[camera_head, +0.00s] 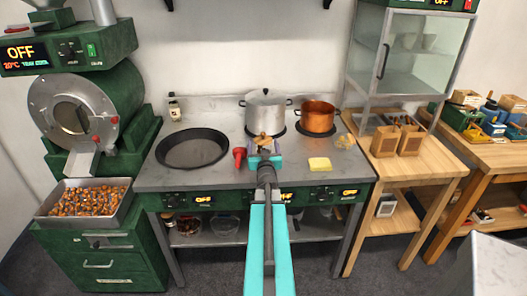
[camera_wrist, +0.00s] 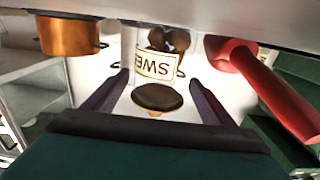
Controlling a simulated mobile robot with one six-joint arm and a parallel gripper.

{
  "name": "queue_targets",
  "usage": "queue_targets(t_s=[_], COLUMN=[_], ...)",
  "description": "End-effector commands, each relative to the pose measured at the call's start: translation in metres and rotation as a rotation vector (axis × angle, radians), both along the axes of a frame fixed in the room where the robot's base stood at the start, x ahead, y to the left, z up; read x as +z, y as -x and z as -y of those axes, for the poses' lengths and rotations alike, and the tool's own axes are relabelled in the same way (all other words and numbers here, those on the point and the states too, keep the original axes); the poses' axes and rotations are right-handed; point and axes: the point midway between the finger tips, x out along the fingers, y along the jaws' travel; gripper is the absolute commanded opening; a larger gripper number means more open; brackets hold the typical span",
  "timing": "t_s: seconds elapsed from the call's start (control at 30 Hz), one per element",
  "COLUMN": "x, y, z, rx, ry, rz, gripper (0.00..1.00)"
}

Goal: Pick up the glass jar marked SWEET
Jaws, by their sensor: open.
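The glass jar (camera_wrist: 157,66) has a cream label reading SWE, its end hidden by the curve, with dark brown chestnuts inside and a brown round lid. It appears upside down in the wrist view. In the head view only a brownish part of what seems to be the jar (camera_head: 263,138) shows past my gripper. My gripper (camera_wrist: 158,88) is open, with one finger on each side of the jar; it also shows over the stove top in the head view (camera_head: 265,152). I cannot tell whether the fingers touch the glass.
A red funnel-like thing (camera_head: 239,155) stands close left of my gripper, large in the wrist view (camera_wrist: 270,88). A steel pot (camera_head: 265,112) and a copper pot (camera_head: 318,118) stand behind. A dark pan (camera_head: 192,148) is left; a yellow sponge-like block (camera_head: 320,164) is right.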

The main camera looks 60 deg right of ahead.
Motion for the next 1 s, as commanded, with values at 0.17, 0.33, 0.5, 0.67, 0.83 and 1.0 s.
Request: queue_targets(t_s=[0.17, 0.33, 0.5, 0.67, 0.83, 1.0], x=[-0.0001, -0.0004, -0.0004, -0.0003, -0.0003, -0.0003], y=[-0.0042, -0.0041, -0.0041, -0.0041, -0.0041, -0.0041], z=[0.0055, 0.0053, 0.0052, 0.0052, 0.0052, 0.0052], rx=[0.0, 0.0, 0.0, 0.0, 0.0, 0.0], ry=[0.0, 0.0, 0.0, 0.0, 0.0, 0.0], rz=[0.0, 0.0, 0.0, 0.0, 0.0, 0.0], gripper=[0.77, 0.77, 0.77, 0.77, 0.59, 0.3])
